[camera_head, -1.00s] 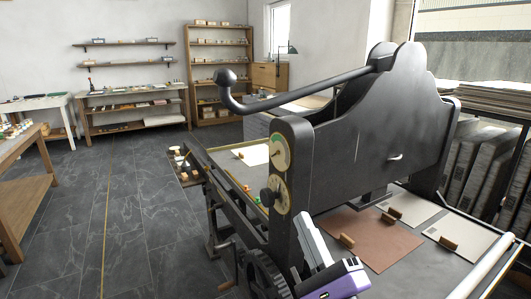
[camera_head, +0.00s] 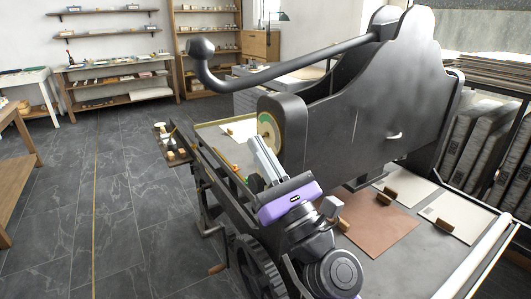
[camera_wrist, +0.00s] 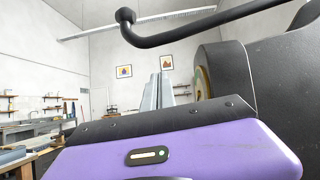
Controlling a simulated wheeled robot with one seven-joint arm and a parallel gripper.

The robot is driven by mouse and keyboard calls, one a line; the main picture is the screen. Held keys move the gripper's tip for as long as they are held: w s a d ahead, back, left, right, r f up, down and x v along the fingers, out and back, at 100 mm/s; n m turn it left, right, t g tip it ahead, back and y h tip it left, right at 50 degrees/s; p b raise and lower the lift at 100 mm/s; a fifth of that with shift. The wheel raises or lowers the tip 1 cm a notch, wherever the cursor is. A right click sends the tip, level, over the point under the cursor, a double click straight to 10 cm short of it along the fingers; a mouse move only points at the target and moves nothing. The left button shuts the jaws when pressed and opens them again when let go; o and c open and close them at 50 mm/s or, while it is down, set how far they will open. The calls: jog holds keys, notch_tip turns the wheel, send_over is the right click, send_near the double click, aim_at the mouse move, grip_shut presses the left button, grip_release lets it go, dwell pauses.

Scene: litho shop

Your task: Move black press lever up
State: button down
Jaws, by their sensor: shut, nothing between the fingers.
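The black press lever (camera_head: 270,75) is a long bar with a round knob at its left end. It runs from the top of the black press (camera_head: 370,115) to the left, with the knob end hooked upward. It also crosses the top of the wrist view (camera_wrist: 200,30). My gripper (camera_head: 256,143), with pale fingers and a purple body, is shut and empty. It is below the lever, beside the press's side post with the round dial, and apart from the lever. In the wrist view the fingertips (camera_wrist: 163,78) show below the bar, right of the knob. My gripper hides part of the dials.
The press bed holds a brown plate (camera_head: 380,230), pale sheets (camera_head: 462,218) and small wooden blocks. A geared wheel (camera_head: 255,268) is low at the press's near side. A rack of slabs (camera_head: 485,140) stands at right. The tiled floor at left is clear.

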jog(key=w+a+r+p, duration=0.3)
jog(key=w+r, duration=0.1)
jog(key=r, duration=0.3)
jog(key=shift+a, duration=0.25)
